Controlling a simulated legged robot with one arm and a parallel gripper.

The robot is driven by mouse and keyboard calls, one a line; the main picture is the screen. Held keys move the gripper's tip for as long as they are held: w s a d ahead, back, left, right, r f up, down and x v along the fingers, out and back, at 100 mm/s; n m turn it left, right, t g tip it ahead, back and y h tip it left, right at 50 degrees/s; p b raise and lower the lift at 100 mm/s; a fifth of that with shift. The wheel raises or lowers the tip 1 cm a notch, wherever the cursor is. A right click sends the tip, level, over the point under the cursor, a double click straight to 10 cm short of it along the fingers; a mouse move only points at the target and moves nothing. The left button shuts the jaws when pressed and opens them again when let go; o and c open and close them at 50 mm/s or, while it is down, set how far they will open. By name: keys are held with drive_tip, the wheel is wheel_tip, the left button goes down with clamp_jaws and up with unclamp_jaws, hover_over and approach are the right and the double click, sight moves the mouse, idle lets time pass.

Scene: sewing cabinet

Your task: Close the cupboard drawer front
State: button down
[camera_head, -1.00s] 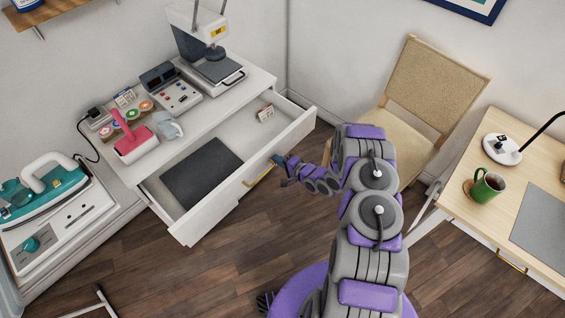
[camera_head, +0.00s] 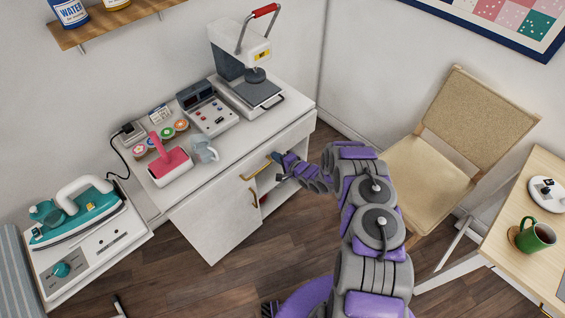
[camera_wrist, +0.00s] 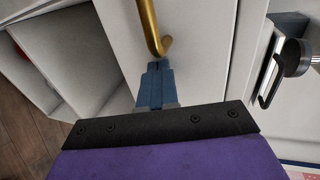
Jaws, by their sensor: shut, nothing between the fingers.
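The white drawer front (camera_head: 294,136) runs along the top of the cabinet below its counter. It looks flush with the cabinet, and no drawer interior shows. Its gold handle (camera_head: 258,171) is on the front, beside my gripper (camera_head: 277,157). In the wrist view, the handle (camera_wrist: 149,24) stands just ahead of my gripper (camera_wrist: 156,66). The blue fingers are together and empty, with their tips at or very near the handle's bent end. I cannot tell whether they touch it. The drawer front (camera_wrist: 205,55) also fills the middle of the wrist view.
Below the drawer are a white door (camera_head: 215,220) with a gold handle and an open shelf space (camera_head: 268,186). A heat press (camera_head: 240,65), control box (camera_head: 208,110) and pink item (camera_head: 170,162) stand on top. A chair (camera_head: 430,170) and desk (camera_head: 510,240) are right.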

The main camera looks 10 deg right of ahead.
drive_tip(key=shift+w+a+r, duration=0.1)
drive_tip(key=shift+w+a, duration=0.15)
drive_tip(key=shift+a, duration=0.25)
drive_tip(key=shift+w+a, duration=0.2)
drive_tip(key=shift+a, duration=0.3)
drive_tip(key=shift+d, duration=0.1)
